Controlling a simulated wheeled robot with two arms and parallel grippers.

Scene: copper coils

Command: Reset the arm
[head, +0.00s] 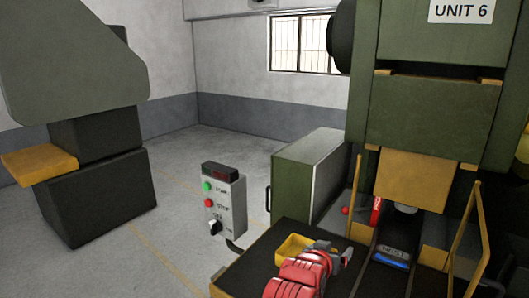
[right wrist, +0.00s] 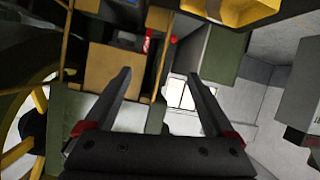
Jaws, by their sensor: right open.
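My right arm (head: 300,273) is red and comes in from the bottom edge of the head view, over the dark table. My right gripper (head: 338,253) is at its far end, above the table and just right of the yellow tray (head: 295,247). In the right wrist view the two dark fingers of the gripper (right wrist: 160,78) stand wide apart with nothing between them. The yellow tray also shows at the top of that view (right wrist: 235,10). My left arm and gripper are not in view. No copper coil can be made out.
A green press marked UNIT 6 (head: 432,108) stands at the right, with a black die slot (head: 393,254) below its ram. A green cabinet (head: 305,172) and a grey control box (head: 224,200) stand behind the table. Open floor lies at the left, before another machine (head: 95,190).

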